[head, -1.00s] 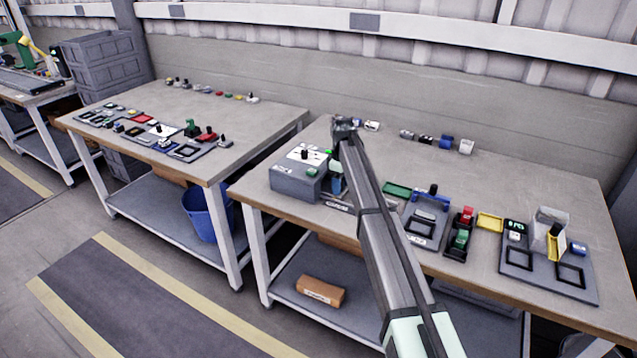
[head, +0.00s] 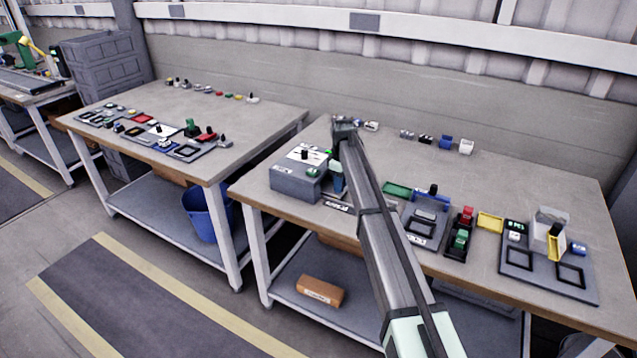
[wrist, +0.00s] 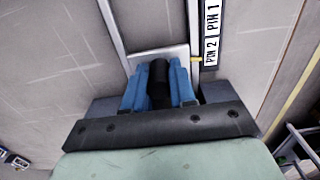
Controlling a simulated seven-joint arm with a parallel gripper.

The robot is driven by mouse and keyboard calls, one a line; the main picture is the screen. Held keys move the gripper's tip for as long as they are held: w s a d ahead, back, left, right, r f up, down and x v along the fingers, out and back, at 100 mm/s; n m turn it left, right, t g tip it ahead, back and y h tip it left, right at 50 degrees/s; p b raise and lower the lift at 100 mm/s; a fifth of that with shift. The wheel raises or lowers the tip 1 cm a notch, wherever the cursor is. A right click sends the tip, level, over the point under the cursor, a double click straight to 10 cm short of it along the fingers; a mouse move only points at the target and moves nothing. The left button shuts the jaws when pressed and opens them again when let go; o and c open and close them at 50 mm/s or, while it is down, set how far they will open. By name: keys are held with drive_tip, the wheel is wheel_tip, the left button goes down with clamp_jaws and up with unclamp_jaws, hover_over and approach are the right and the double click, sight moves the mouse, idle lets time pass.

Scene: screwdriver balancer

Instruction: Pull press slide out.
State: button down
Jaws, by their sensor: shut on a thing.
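The press is a grey box (head: 298,182) with a white top, near the left end of the right-hand table. In the wrist view, a pale slide plate (wrist: 146,58) lies between two light rails (wrist: 111,22) and carries a black knob (wrist: 159,76). My gripper (wrist: 160,92) has its blue fingers shut on the knob, one on each side. In the head view my gripper (head: 337,180) is low beside the right side of the press, and my arm hides part of that area. The knob's lower part is hidden by the gripper.
A strip labelled PIN 1 and PIN 2 (wrist: 213,30) runs right of the rails. Several small parts line the table's back. Bare tabletop lies between.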

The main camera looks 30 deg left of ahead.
drive_tip(key=shift+d, duration=0.15)
drive_tip(key=shift+d, duration=8.05)
drive_tip(key=c, duration=0.8)
unclamp_jaws()
drive_tip(key=shift+c, duration=0.2)
wheel_tip(320, 180, up, 7)
